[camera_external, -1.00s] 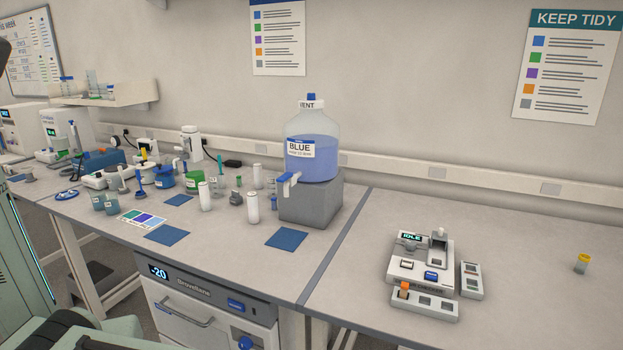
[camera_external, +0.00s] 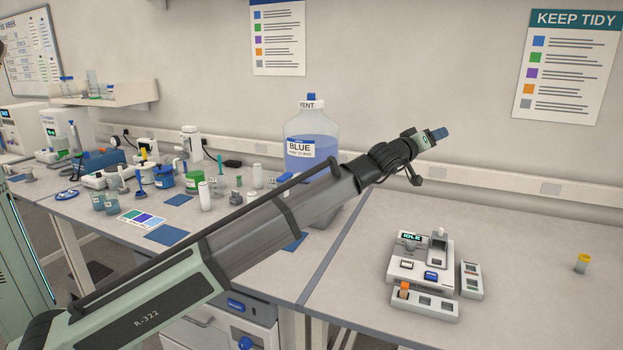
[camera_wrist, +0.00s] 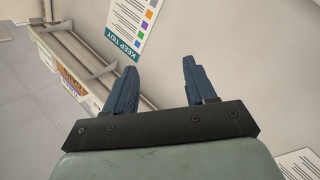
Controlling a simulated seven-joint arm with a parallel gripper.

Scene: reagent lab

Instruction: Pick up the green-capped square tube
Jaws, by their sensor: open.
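I cannot make out the green-capped square tube for certain. A small green top (camera_external: 238,181) shows among the bottles on the left bench in the external view, too small to tell its shape. My gripper (camera_external: 440,134) is raised high in front of the wall, to the right of the big blue bottle and well above the bench. In the wrist view my gripper (camera_wrist: 160,66) is open, with nothing between its two blue fingers. No tube shows in the wrist view.
A white device with an IDLE display (camera_external: 411,237) stands on the right bench. In front of it is a rack (camera_external: 424,306) with an orange-capped tube (camera_external: 404,287). A yellow-capped vial (camera_external: 582,264) stands far right. My arm crosses before the blue bottle (camera_external: 313,150).

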